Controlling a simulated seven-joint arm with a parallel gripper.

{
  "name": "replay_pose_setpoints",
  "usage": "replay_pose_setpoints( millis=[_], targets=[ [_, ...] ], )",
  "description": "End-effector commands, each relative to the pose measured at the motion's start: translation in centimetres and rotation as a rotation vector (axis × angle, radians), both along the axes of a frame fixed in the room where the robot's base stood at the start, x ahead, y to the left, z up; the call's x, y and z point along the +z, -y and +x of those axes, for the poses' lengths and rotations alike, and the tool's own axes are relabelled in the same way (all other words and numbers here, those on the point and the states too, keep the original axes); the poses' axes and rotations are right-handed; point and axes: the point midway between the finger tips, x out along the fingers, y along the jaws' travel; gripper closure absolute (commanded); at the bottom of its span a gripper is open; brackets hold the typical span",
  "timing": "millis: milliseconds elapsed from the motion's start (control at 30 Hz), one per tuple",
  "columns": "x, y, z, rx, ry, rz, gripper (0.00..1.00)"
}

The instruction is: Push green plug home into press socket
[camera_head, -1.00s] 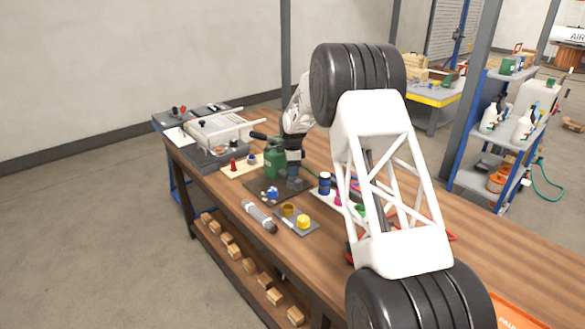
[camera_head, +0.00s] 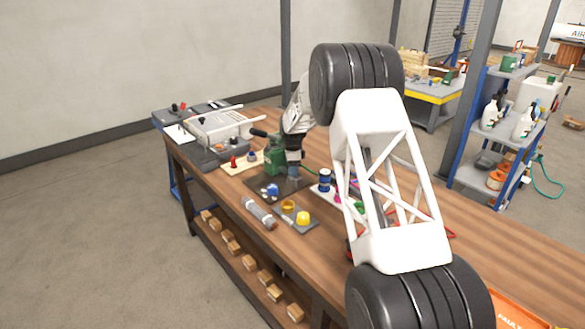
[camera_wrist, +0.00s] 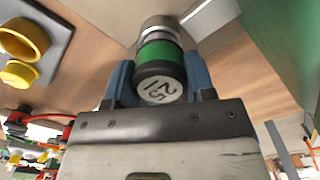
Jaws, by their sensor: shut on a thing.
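The green plug (camera_wrist: 160,52) is between the blue fingers of my gripper (camera_wrist: 158,82) in the wrist view. Its black end cap with a pale numbered label faces the camera, and a silver section shows beyond the green band. My gripper is shut on it. In the head view my gripper (camera_head: 294,172) is low over a dark mat, just right of the green press (camera_head: 274,158). The plug cannot be made out there. I cannot tell the press socket apart, nor whether the plug's far end is in it. A green surface (camera_wrist: 285,40) shows right of the plug in the wrist view.
A grey tray (camera_head: 310,225) with yellow parts and a grey cylinder (camera_head: 258,213) lie near the bench's front edge. A blue part (camera_head: 272,190) is on the mat. A dark blue container (camera_head: 324,181) stands to the right. My white arm link hides much of the bench.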

Motion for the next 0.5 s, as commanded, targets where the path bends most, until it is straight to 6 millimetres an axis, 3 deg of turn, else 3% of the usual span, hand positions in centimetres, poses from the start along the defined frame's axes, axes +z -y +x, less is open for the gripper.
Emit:
replay_pose_setpoints(
  millis=[167,200,367,500],
  targets=[
    [-0.01,0.0,-0.01,0.0,0.0,0.0,0.79],
    [-0.01,0.0,-0.01,0.0,0.0,0.0,0.47],
    [0.0,0.0,-0.01,0.0,0.0,0.0,0.23],
    [0.0,0.0,-0.01,0.0,0.0,0.0,0.21]
  ],
)
